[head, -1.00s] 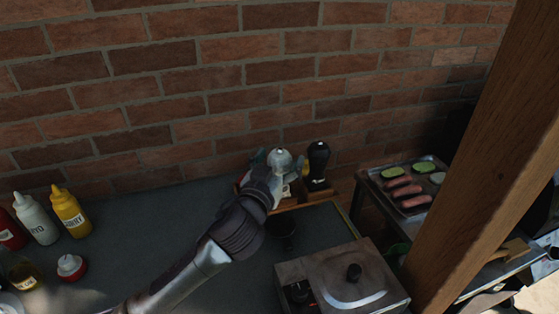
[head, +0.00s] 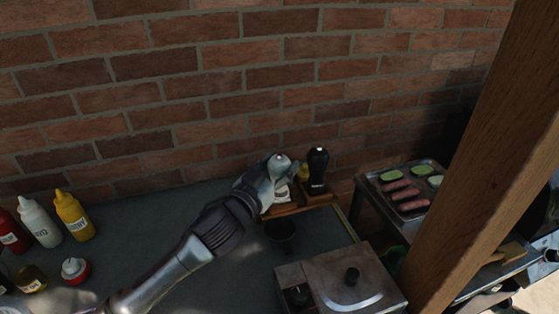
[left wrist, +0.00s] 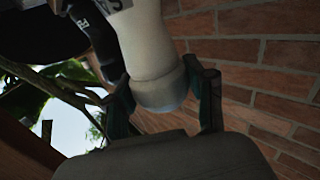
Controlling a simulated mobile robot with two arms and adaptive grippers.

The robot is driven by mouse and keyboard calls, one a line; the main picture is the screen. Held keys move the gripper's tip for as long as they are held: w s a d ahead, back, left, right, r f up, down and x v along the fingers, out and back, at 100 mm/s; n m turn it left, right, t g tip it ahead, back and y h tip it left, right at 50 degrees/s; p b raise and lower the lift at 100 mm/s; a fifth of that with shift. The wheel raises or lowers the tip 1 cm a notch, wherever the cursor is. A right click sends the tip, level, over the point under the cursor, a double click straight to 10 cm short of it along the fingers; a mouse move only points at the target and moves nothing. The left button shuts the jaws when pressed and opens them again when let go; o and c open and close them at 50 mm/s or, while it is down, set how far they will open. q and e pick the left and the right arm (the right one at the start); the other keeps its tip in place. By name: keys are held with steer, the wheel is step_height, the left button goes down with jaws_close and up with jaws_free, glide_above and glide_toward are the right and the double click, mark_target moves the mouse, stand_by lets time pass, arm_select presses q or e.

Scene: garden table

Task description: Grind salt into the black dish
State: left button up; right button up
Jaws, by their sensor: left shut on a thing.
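The white salt grinder (head: 281,190) with a silver top stands upright in the wooden rack (head: 300,208) by the wall. My left gripper (head: 272,177) is shut on it, and the wrist hides part of its left side. The black dish (head: 281,231) sits on the dark table in front of the rack, just right of my forearm. My right gripper is not in view.
A black grinder (head: 317,168) stands close at the right of the white one. A metal box with a lid (head: 345,282) is in front at the right. Sauce bottles (head: 73,214) stand at the left. A wooden post (head: 480,155) crosses the right side.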

arm_select(q)
steer(key=m+g+h+p, duration=0.2)
steer(key=shift+w+a+r+h, duration=0.1)
steer(key=shift+r+h, duration=0.15)
steer(key=shift+h, duration=0.15)
steer(key=shift+f+m+g+h+p, duration=0.15)
steer(key=shift+m+g+h+p, duration=0.7)
steer(key=shift+m+g+h, duration=0.25)
steer(key=o, duration=1.2)
steer(key=shift+f, duration=0.1)
steer(key=shift+v, duration=6)
